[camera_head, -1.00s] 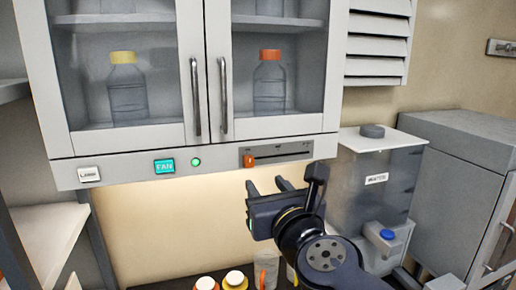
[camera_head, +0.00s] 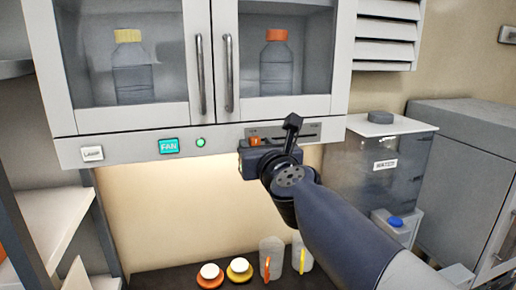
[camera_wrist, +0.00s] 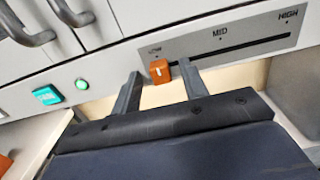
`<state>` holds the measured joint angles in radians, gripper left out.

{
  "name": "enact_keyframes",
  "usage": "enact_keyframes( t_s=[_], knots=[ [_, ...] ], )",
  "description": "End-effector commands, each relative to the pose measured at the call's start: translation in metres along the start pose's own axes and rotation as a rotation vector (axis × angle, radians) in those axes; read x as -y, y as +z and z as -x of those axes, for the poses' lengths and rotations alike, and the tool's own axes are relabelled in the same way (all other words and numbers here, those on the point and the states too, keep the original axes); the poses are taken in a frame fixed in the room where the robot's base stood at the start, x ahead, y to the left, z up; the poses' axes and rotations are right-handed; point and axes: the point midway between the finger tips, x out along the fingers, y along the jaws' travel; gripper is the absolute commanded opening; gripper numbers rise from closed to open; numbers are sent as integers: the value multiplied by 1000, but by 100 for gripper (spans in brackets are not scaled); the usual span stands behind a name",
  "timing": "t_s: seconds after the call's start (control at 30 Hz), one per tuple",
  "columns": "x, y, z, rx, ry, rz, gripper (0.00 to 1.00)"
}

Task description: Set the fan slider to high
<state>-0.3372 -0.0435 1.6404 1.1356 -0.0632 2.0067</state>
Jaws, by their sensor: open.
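The orange fan slider knob (camera_wrist: 160,71) sits at the left, LOW end of its dark slot (camera_wrist: 230,51) in the wrist view. The panel marks MID and HIGH further right. In the head view the knob (camera_head: 254,141) shows just above my gripper. My gripper (camera_wrist: 158,80) is open, with one finger on each side of the knob in the picture. The right finger looks close to the knob; whether either touches it I cannot tell. In the head view my gripper (camera_head: 256,152) is at the panel and its fingers are mostly hidden.
Left of the slider are a green light (camera_head: 200,142), a teal FAN button (camera_head: 169,146) and a white LAMP button (camera_head: 92,154). Cabinet door handles (camera_head: 228,72) hang above. A grey clear-fronted box (camera_head: 372,175) stands to the right.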

Motion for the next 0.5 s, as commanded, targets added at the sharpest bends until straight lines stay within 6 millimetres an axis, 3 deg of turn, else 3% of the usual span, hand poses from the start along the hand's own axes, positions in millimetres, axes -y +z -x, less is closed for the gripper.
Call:
enact_keyframes(
  t_s=[0.27, 0.5],
  knots=[
    [0, 0, -1, 0, 0, 0, 42],
    [0, 0, -1, 0, 0, 0, 23]
  ],
)
